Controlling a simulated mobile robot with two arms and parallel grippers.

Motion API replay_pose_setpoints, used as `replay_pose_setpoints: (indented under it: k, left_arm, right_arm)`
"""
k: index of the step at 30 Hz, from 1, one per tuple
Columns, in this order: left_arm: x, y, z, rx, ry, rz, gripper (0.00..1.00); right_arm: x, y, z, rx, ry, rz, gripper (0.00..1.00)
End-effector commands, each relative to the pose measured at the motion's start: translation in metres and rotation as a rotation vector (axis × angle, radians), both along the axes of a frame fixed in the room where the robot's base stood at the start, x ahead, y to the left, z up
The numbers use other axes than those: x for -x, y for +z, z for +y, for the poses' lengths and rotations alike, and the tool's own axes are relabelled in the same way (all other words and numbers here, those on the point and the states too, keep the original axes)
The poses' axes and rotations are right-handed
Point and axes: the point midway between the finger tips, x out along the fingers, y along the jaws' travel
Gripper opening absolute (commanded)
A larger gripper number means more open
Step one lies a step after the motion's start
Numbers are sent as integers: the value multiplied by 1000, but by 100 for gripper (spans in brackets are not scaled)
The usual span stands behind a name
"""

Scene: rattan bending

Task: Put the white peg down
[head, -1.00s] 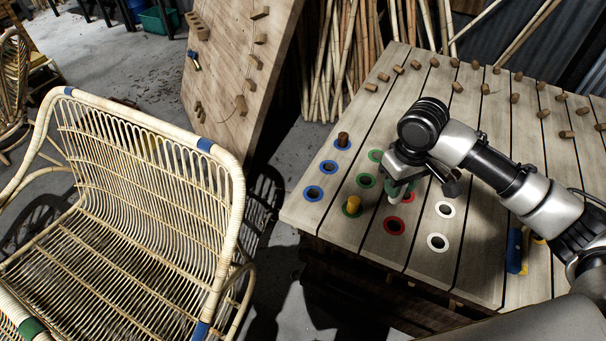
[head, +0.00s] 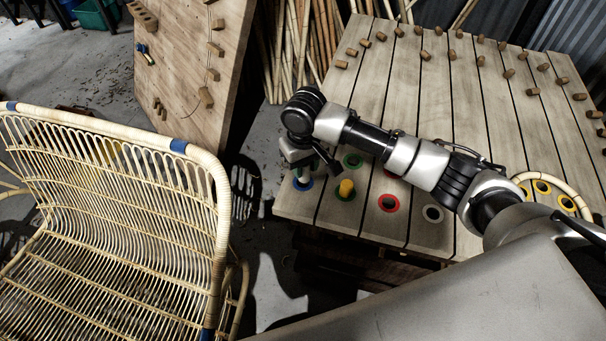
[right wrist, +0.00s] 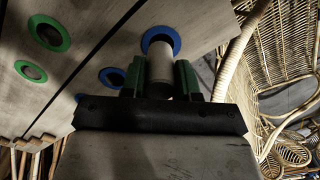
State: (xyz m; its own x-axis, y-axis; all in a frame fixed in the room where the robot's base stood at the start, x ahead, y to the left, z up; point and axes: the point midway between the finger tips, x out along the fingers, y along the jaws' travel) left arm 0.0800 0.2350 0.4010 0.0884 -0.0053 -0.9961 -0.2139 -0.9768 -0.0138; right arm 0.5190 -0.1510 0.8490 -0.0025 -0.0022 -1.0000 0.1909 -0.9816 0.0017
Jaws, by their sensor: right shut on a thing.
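My right gripper (head: 300,168) is at the left front corner of the slatted table, over a blue-ringed hole (head: 302,184). In the right wrist view its green-padded fingers (right wrist: 160,82) are shut on the white peg (right wrist: 160,68). The peg's far end overlaps the opening of a blue ring (right wrist: 175,42); I cannot tell whether it is in the hole or just above it. In the head view the peg is hidden by the gripper. My left gripper is not in view.
A yellow peg (head: 346,187) stands in a green ring beside the gripper. A red ring (head: 388,203) and a white ring (head: 433,213) lie further right on the table (head: 330,120). A rattan bench (head: 110,200) stands left, across a floor gap.

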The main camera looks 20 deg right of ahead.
Motion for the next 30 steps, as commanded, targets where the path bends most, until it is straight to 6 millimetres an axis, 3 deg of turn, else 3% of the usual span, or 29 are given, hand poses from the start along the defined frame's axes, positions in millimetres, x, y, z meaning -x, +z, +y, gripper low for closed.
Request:
replay_pose_setpoints:
  k: [10,22,23,24,27,30]
  left_arm:
    - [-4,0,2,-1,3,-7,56]
    - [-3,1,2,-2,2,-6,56]
    - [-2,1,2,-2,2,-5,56]
    - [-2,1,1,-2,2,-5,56]
    - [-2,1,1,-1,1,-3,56]
    - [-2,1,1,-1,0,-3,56]
  right_arm:
    - [-1,-39,2,1,-1,0,8]
    - [-1,-44,2,1,0,0,8]
    - [-1,-45,2,1,0,0,33]
    - [-1,-45,2,1,0,0,39]
    - [-1,-44,2,1,0,0,55]
    - [-1,-44,2,1,0,-1,56]
